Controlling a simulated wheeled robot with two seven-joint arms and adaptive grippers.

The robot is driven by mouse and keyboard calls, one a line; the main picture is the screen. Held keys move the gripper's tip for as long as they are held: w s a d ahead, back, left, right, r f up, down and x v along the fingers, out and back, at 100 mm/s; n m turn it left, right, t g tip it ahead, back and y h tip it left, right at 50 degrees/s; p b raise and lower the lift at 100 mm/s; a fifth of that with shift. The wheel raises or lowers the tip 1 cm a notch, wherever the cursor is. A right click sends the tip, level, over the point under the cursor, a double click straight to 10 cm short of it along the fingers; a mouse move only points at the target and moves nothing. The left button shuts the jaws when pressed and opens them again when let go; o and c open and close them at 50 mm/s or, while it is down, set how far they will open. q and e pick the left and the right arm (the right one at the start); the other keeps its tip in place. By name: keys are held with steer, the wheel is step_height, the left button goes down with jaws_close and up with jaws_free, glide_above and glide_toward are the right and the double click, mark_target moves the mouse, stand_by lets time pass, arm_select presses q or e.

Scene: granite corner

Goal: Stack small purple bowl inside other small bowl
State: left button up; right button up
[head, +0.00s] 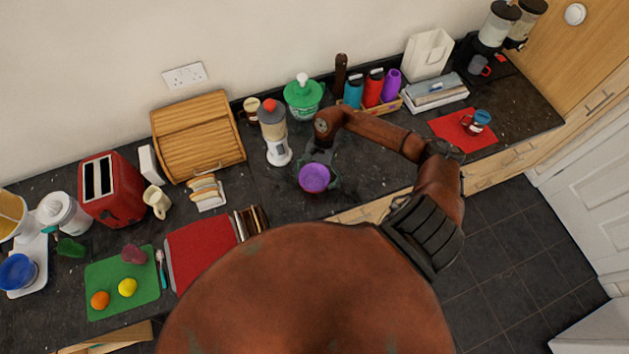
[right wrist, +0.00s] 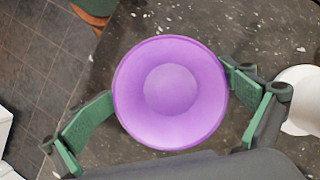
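The small purple bowl (head: 314,178) is upright and open side up near the counter's front edge, and I see into it in the right wrist view (right wrist: 170,92). My right gripper (head: 318,172) is around it, with green fingers meeting the rim on opposite sides. I see nothing inside the bowl. I cannot tell whether it rests on the counter or hangs just above it. A small blue bowl (head: 18,271) stands at the far left on a white scale (head: 28,286). My left gripper is not in view.
A blender (head: 278,150) stands close behind and left of the purple bowl. A red toaster (head: 112,188), bread box (head: 198,138), green board (head: 122,284) with fruit and red mat (head: 202,248) lie toward the blue bowl. The counter right of my gripper is fairly clear.

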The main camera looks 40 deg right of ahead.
mark_target(320, 175)
steer(key=shift+r, duration=0.15)
steer(key=shift+w+d+r, duration=0.15)
steer(key=shift+r, duration=0.2)
steer(key=b+v, duration=0.4)
steer(key=v, duration=0.7)
steer(key=shift+r, duration=0.2)
